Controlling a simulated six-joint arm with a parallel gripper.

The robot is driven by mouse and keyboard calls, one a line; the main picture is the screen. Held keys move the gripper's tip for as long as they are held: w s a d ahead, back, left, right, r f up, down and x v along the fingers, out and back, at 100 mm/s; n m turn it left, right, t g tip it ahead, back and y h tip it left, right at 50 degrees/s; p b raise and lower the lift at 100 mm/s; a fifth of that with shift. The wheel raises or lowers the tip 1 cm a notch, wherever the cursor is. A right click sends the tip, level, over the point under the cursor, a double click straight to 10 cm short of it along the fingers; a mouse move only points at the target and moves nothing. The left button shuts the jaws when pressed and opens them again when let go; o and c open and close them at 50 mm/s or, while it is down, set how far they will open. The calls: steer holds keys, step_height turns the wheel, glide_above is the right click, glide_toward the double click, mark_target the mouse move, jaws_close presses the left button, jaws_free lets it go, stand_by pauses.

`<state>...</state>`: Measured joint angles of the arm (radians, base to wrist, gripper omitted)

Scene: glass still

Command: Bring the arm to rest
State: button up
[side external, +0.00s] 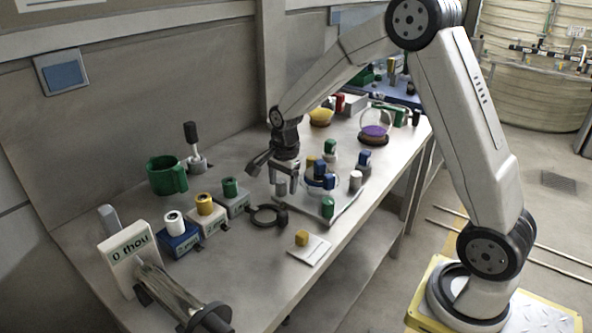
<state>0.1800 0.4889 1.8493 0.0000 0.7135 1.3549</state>
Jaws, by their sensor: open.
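My gripper (284,186) is open above the middle of the bench, pointing down. My arm comes in from the right and bends down to the gripper.
A white card with a yellow knob (302,238) is near the front edge. A glass with purple contents (374,130) stands at the back.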

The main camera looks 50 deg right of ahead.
steer(key=s+a+n, duration=0.1)
steer(key=s+n, duration=0.1)
steer(key=n, duration=0.1)
steer(key=s+a+n, duration=0.2)
steer(key=s+n, duration=0.1)
steer(key=s+a+r+n+t, duration=0.1)
steer(key=s+a+n, duration=0.1)
steer(key=s+n, duration=0.1)
steer(key=shift+s+a, duration=0.15)
steer(key=shift+s, duration=0.1)
steer(key=s+a+n, duration=0.3)
steer(key=s+n, duration=0.5)
steer(key=shift+s+f+n+t, duration=0.15)
steer(key=shift+f+n+t, duration=0.15)
steer(key=shift+f, duration=0.15)
